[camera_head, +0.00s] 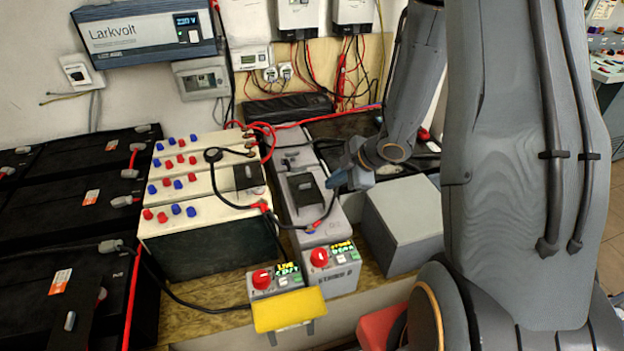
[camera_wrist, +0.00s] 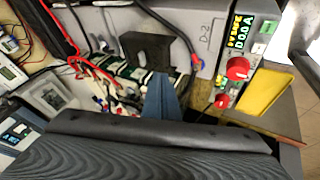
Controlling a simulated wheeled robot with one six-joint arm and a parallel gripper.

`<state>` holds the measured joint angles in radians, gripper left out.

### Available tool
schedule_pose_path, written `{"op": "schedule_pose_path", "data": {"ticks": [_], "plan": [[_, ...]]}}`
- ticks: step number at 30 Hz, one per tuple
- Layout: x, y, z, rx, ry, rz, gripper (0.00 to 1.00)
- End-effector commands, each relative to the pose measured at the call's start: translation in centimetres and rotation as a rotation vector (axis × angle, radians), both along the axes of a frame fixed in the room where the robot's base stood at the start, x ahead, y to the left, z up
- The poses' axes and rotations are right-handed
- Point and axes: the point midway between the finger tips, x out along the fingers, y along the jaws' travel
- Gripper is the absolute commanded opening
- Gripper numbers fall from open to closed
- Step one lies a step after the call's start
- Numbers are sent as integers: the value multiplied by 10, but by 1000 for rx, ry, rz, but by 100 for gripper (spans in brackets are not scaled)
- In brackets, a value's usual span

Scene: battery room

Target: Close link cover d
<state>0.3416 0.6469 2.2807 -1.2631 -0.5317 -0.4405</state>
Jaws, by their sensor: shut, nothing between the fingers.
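A black link cover (camera_head: 305,190) is on top of the grey battery case (camera_head: 290,163). I take it for link cover d, since the case is marked D-2 in the wrist view. There the same dark cover (camera_wrist: 147,50) shows just beyond my fingertips; I cannot tell its exact angle or whether it is fully down. My gripper (camera_head: 340,178) is shut and empty, just to the right of the cover in the head view. Its blue-grey fingers (camera_wrist: 161,92) point at the cover in the wrist view, with no clear contact visible.
A black cable (camera_head: 327,212) crosses beside the cover. Two boxes with red knobs (camera_head: 320,257) stand in front, with a yellow block (camera_head: 289,309) below. A grey box (camera_head: 401,222) stands at right. Cream-topped batteries (camera_head: 200,208) with red and blue caps stand at left.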

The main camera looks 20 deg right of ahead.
Motion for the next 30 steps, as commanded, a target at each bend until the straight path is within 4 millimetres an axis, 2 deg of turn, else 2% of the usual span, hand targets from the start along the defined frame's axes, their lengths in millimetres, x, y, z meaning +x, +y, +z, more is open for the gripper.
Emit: {"op": "schedule_pose_path", "data": {"ticks": [8, 23, 30], "plan": [[6, 13, -17, 17, -11, 49, 0], [44, 43, -81, 16, -9, 45, 0], [76, 42, -79, 14, -13, 44, 0]]}}
